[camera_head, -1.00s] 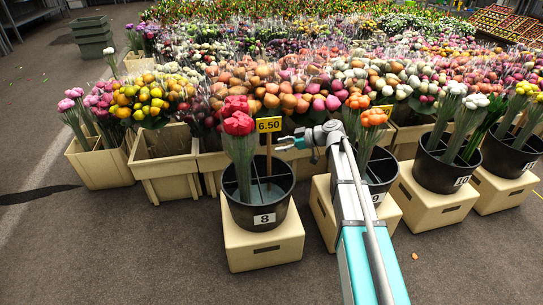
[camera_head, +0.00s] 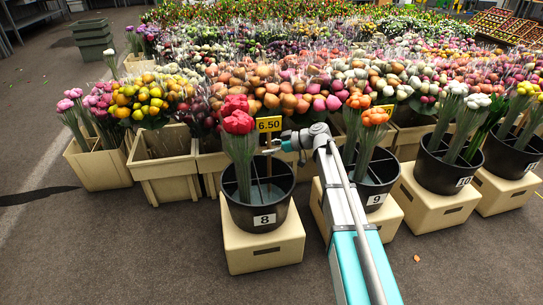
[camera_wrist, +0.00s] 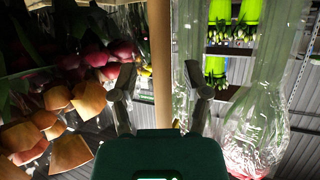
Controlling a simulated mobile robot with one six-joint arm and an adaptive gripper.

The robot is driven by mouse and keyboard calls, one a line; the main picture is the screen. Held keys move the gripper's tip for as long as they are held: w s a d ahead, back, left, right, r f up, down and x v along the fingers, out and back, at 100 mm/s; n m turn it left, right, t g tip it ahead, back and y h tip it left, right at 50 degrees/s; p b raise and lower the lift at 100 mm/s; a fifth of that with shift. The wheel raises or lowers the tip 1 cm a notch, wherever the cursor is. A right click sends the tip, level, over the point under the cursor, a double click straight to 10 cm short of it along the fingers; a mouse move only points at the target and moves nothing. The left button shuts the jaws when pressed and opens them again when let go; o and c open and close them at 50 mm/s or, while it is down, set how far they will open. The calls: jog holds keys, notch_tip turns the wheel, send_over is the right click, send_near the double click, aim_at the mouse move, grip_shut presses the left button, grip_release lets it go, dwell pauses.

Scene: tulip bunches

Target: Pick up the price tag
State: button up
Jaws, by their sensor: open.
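The price tag (camera_head: 269,124) is a yellow card reading 6.50 on a wooden stick, upright in the black bucket (camera_head: 238,213) numbered 8. Red flowers (camera_head: 238,122) in clear wrap stand in the same bucket, just left of the tag. My gripper (camera_head: 272,150) is at the stick, just below the card. In the wrist view my gripper (camera_wrist: 160,82) is open, with one finger on each side of the wooden stick (camera_wrist: 160,45). Gaps show between the fingers and the stick. The card is not seen in the wrist view.
Wrapped flowers (camera_wrist: 262,110) are close on the right in the wrist view. Bucket 9 (camera_head: 378,198) with orange flowers stands right of bucket 8, behind my arm. Crates and dense flower bunches fill the back.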

jog(key=shift+c, duration=0.3)
grip_shut()
jog(key=shift+r, duration=0.1)
notch_tip(320, 180, up, 18)
jog(key=p, duration=1.8)
